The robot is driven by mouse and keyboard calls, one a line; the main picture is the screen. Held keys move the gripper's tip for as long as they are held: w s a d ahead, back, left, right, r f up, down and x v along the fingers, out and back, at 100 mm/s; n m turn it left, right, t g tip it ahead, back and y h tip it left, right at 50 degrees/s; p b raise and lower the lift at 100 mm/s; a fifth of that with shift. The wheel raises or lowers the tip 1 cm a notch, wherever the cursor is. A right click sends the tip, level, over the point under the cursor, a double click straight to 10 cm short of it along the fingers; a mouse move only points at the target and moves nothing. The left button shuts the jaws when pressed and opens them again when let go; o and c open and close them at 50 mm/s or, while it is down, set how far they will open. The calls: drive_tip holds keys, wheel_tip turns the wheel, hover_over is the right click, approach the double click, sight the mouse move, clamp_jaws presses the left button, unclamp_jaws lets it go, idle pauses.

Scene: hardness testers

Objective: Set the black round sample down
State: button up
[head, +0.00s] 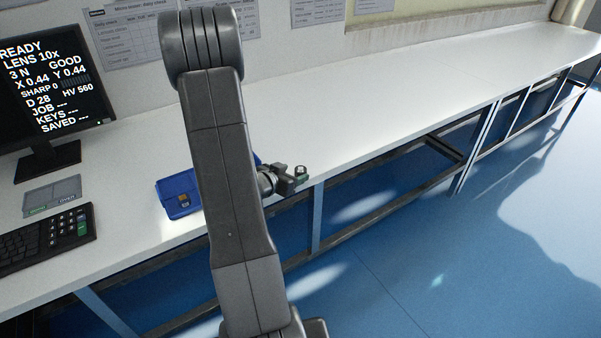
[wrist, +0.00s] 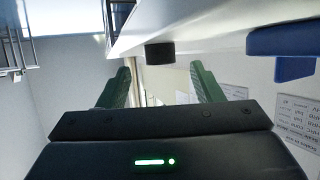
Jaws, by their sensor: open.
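The black round sample (wrist: 160,54) shows in the wrist view as a short dark cylinder. This view looks inverted, and the sample's base appears to meet the white bench top (wrist: 215,28) near its edge. My gripper (wrist: 160,69) is open, with its two green fingers spread on either side of the sample's line and clear gaps to it. The sample appears just beyond the fingertips. In the head view my gripper (head: 298,177) is at the bench's front edge; the sample is too small there to tell clearly from the fingers.
A blue case (head: 180,194) stands on the bench left of my gripper, partly behind my arm; it also shows in the wrist view (wrist: 282,41). A monitor (head: 52,85), a small panel (head: 52,196) and a keyboard (head: 45,238) are at left. The bench to the right is clear.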

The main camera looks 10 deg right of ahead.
sight(299, 170)
drive_tip(key=x, duration=0.3)
drive_tip(key=shift+w+d+f, duration=0.1)
drive_tip(key=shift+w+d, duration=0.15)
drive_tip(key=shift+d, duration=0.05)
drive_tip(key=c, duration=1.2)
